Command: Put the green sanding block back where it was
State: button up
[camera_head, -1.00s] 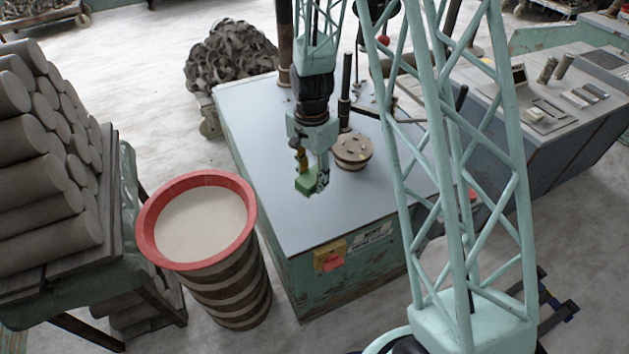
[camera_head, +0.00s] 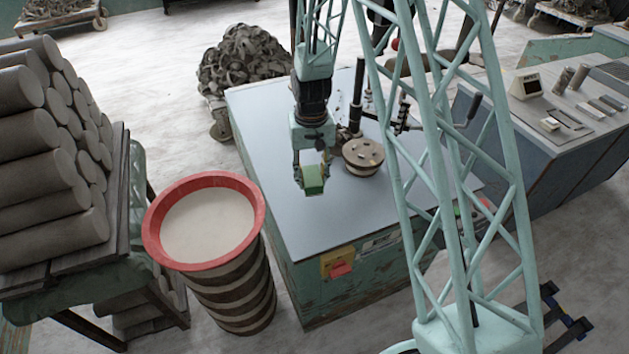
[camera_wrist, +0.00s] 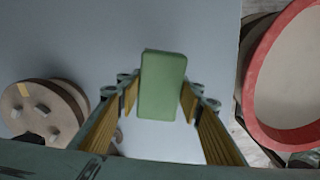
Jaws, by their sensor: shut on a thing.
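The green sanding block (camera_head: 313,180) is between the fingers of my gripper (camera_head: 312,172), above the grey top of the machine table (camera_head: 270,120). In the wrist view the block (camera_wrist: 162,85) lies lengthwise between the two yellow-padded fingers of my gripper (camera_wrist: 161,95), which are shut on it. Plain grey tabletop shows around the block. I cannot tell the exact gap between the block and the tabletop.
A round wooden disc with pegs (camera_head: 363,156) sits on the tabletop just right of my gripper. A red-rimmed bin (camera_head: 157,256) stands left of the table, near stacked clay rolls (camera_head: 50,180). A side bench (camera_head: 545,140) holds small tools. The tabletop's front half is clear.

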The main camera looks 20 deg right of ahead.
jog(key=shift+w+a+f+n, duration=0.1)
jog(key=shift+w+f+n, duration=0.2)
jog(key=shift+n, duration=0.4)
jog(key=shift+r, duration=0.1)
